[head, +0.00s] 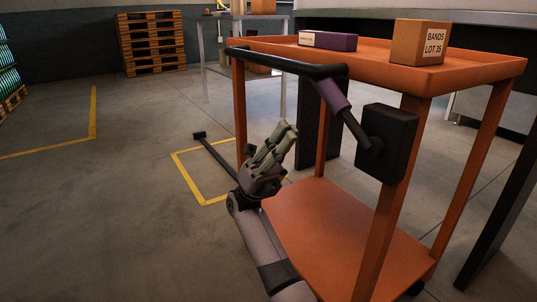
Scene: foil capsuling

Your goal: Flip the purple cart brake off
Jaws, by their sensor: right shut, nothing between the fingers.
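The orange cart (345,235) stands at the right, with an upper tray and a lower shelf. Its brake lever has a purple sleeve (335,95) and a black stem that slants down right into a black box (388,142) on the cart's front post. The lever's upper end is close to the black handle bar (285,62); I cannot tell if they touch. My right gripper (287,132) is shut and empty, pointing up, in the picture left of and below the purple sleeve, with a visible gap. My left gripper is out of view.
A purple and white box (328,41) and a cardboard box (420,42) lie on the cart's tray. A dark rod (215,155) extends low at the cart's left, by yellow floor lines. Stacked pallets (152,44) stand at the back.

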